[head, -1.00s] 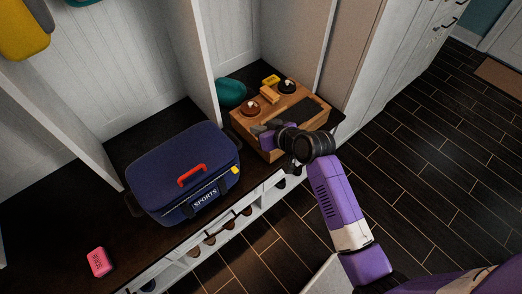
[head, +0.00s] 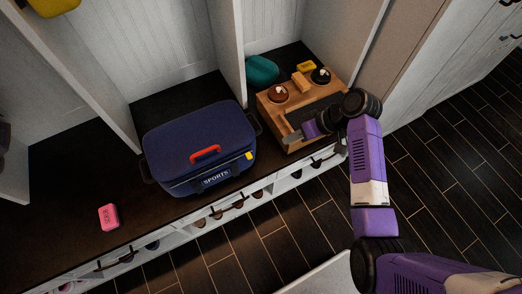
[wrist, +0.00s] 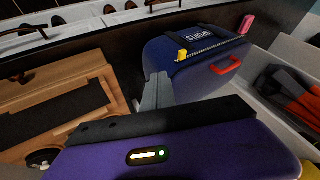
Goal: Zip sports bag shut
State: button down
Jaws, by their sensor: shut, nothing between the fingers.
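The dark blue sports bag (head: 190,140) sits on the dark bench, with a SPORTS label on its front. A red handle (head: 205,155) lies on its top. The yellow zip pull (head: 249,156) is at the right end of the front edge. In the wrist view the pull (wrist: 182,55) sits at the near end of a pale zip line (wrist: 212,48). I cannot tell whether the seam gapes. My gripper (head: 288,138) is shut and empty, right of the bag and apart from the pull, by the wooden box's front left corner. Its fingers (wrist: 157,92) point toward the bag in the wrist view.
A wooden box (head: 303,143) with tins and a brush stands right of the bag, close to my gripper. A teal object (head: 262,68) lies behind it. A pink block (head: 108,217) lies left. A white divider (head: 228,50) rises behind the bag. Cubbies run below.

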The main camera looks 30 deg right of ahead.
jog(key=w+a+f+p, duration=0.1)
jog(key=w+a+f, duration=0.2)
jog(key=a+f, duration=0.5)
jog(key=shift+w+a, duration=0.4)
jog(key=shift+a, duration=0.1)
jog(key=a+p, duration=0.1)
jog(key=a, duration=2.5)
jog(key=shift+a, duration=0.25)
